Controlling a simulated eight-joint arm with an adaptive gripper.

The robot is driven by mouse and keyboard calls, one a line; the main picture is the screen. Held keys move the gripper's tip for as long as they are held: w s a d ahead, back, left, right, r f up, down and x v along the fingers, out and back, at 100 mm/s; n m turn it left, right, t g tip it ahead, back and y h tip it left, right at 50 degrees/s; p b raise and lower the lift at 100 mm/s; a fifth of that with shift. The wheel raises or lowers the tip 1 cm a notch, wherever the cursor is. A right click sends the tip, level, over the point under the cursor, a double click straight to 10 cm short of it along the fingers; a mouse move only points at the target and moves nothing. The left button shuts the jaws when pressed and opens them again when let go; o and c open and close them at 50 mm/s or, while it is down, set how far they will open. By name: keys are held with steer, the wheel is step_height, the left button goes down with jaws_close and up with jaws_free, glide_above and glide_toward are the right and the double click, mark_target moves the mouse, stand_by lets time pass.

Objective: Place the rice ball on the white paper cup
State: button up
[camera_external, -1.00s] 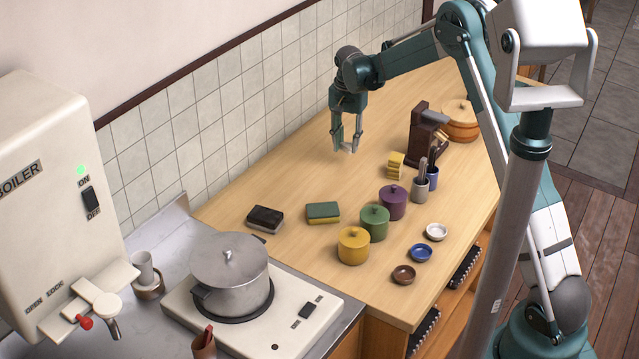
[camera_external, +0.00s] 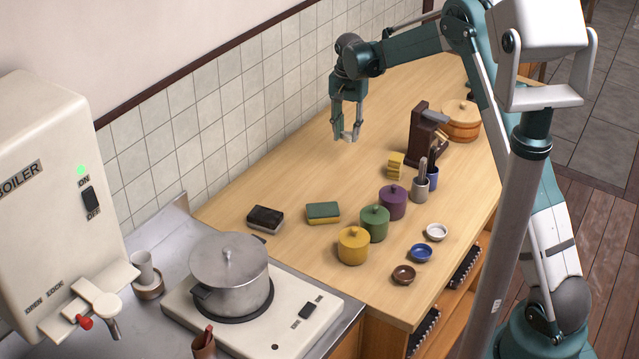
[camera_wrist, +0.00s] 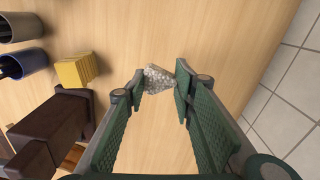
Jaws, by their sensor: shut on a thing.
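The rice ball (camera_wrist: 157,78) is a small, whitish, grainy piece between my fingertips. My gripper (camera_external: 347,137) is shut on it above the wooden counter near the tiled wall. The gripper also shows in the wrist view (camera_wrist: 160,90), with a finger on each side of the rice ball. In the external view the rice ball is a tiny pale spot, mostly hidden by the fingers. A small, shallow, round white dish (camera_external: 436,232) stands near the counter's front edge. I cannot tell whether it is the paper cup.
A dark brown stand (camera_external: 421,140) and a yellow stack (camera_external: 396,165) are right of my gripper. Lidded pots, including a purple one (camera_external: 393,202), stand nearer the camera. Blue (camera_external: 421,253) and brown (camera_external: 403,275) dishes line the front. The counter below my gripper is clear.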

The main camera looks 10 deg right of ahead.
stand_by(0.3)
steer(key=s+a+r+n+p, duration=0.15)
steer(key=s+a, duration=0.35)
steer(key=a, duration=0.7)
steer(key=s+a+r+n, duration=0.25)
steer(key=s+a, duration=0.25)
steer(key=a, duration=0.7)
steer(key=s+a+r+n+p, duration=0.15)
steer(key=s+a, duration=0.35)
steer(key=a, duration=0.8)
steer(key=s+a+r+n, duration=0.3)
steer(key=s+a, duration=1)
steer(key=s, duration=0.1)
steer(key=s+a+r+n+p, duration=0.1)
steer(key=s+a+r+n, duration=0.2)
steer(key=s+a, duration=1.1)
steer(key=shift+s+a+p, duration=0.2)
steer(key=shift+a+p, duration=0.1)
glide_above(141, 257)
steer(key=shift+f, duration=3.05)
